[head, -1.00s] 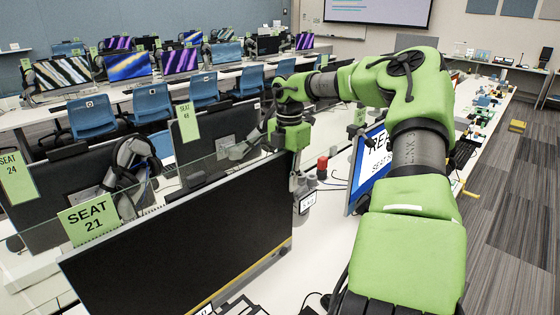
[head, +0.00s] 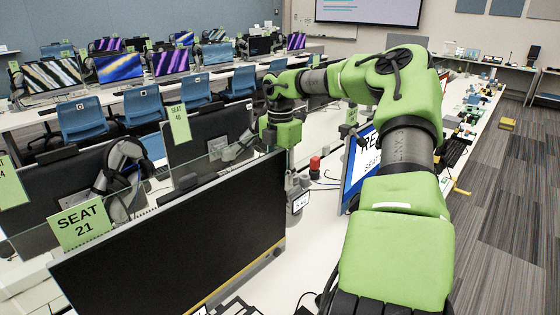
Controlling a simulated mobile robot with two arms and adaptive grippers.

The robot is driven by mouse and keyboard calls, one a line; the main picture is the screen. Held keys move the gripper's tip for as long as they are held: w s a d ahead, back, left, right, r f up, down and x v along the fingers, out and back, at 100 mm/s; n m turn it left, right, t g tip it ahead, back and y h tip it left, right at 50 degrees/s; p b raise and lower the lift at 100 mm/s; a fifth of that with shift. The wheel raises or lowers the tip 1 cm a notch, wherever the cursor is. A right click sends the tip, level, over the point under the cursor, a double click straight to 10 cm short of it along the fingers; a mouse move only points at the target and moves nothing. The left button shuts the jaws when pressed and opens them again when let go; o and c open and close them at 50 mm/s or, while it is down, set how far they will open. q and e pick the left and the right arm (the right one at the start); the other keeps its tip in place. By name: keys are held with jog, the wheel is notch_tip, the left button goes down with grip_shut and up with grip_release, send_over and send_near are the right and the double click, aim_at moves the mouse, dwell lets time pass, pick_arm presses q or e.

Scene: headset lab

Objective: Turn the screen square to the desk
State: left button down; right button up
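The large black screen (head: 175,235) stands upright on the white desk (head: 325,235) in the head view, with a yellow strip along its lower edge. Its face runs obliquely, from the near left to the far right. I cannot tell its exact angle to the desk. My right arm reaches over from the right and bends down at the screen's far upper corner. My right gripper (head: 290,165) points down beside that corner. Its fingertips are partly hidden, so contact and opening are unclear. My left gripper is out of view.
A clear divider with a green SEAT 21 card (head: 80,224) stands behind the screen. Grey bottles (head: 298,195) and a red-topped item (head: 314,164) are close to my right gripper. A blue-and-white display (head: 362,165) is partly behind my arm. Bare desk lies between.

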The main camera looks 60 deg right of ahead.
notch_tip(320, 180, up, 11)
jog(key=shift+w+r, duration=0.1)
jog(key=shift+r, duration=0.05)
dwell(0.7)
